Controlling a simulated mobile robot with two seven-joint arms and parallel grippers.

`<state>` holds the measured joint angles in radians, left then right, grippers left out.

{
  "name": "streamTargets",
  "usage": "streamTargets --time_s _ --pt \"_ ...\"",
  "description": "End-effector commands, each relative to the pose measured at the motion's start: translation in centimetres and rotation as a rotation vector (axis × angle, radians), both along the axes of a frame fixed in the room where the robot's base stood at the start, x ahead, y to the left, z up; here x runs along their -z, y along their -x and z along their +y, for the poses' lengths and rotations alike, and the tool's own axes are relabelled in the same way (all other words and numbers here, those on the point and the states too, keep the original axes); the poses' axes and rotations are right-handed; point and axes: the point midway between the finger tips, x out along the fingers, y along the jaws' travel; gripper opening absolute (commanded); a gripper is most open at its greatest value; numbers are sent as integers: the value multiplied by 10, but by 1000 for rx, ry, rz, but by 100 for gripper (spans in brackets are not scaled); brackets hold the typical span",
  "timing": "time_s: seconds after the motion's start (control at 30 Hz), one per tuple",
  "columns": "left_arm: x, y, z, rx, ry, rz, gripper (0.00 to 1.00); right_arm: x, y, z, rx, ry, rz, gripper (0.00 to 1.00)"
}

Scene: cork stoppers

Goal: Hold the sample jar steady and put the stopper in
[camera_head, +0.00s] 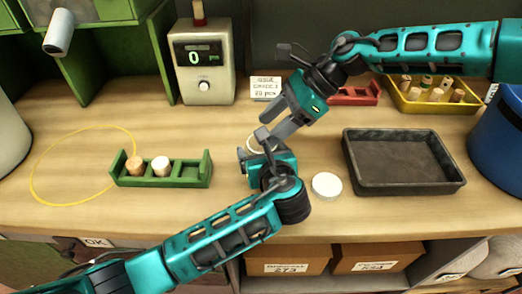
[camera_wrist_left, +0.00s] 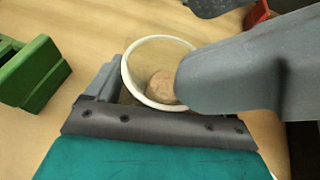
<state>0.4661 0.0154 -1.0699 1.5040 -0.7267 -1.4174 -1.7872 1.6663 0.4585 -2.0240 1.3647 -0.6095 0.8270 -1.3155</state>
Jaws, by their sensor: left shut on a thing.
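The sample jar, with a pale round rim (camera_wrist_left: 127,62), is in the left wrist view; in the head view only part of its rim (camera_head: 252,143) shows. My left gripper (camera_head: 262,150) is shut on the jar, near the table. A round cork stopper (camera_wrist_left: 161,86) shows within the rim's outline, partly covered by a grey finger; I cannot tell how deep it sits. My right gripper (camera_head: 277,122) reaches down from the upper right beside the jar, its fingertips close to the mouth. Whether it grips the stopper is hidden.
A green rack (camera_head: 195,180) holds two corks at left, its right slot empty. A white disc (camera_head: 327,186) and a black tray (camera_head: 405,185) lie at right. A yellow bin (camera_head: 430,104) with several corks, a red rack (camera_head: 352,97) and a display device (camera_head: 203,60) stand behind.

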Motion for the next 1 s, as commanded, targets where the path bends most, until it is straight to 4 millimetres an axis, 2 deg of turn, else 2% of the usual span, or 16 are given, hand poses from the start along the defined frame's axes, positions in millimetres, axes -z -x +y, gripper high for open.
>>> streamTargets --time_s 0.1,0.33,0.47,0.8,1.0 --pt "0 0 0 1 1 1 43 0 0 0 0 0 0 68" --pt "0 0 0 1 1 1 43 -1 0 -1 0 0 0 68" --pt "0 0 0 1 1 1 43 -9 -2 -8 3 -1 -1 68" --pt "0 0 0 0 0 1 43 -60 -9 -55 4 -2 -1 68" --pt "0 0 0 1 1 1 43 -82 -12 -74 1 0 -1 68"
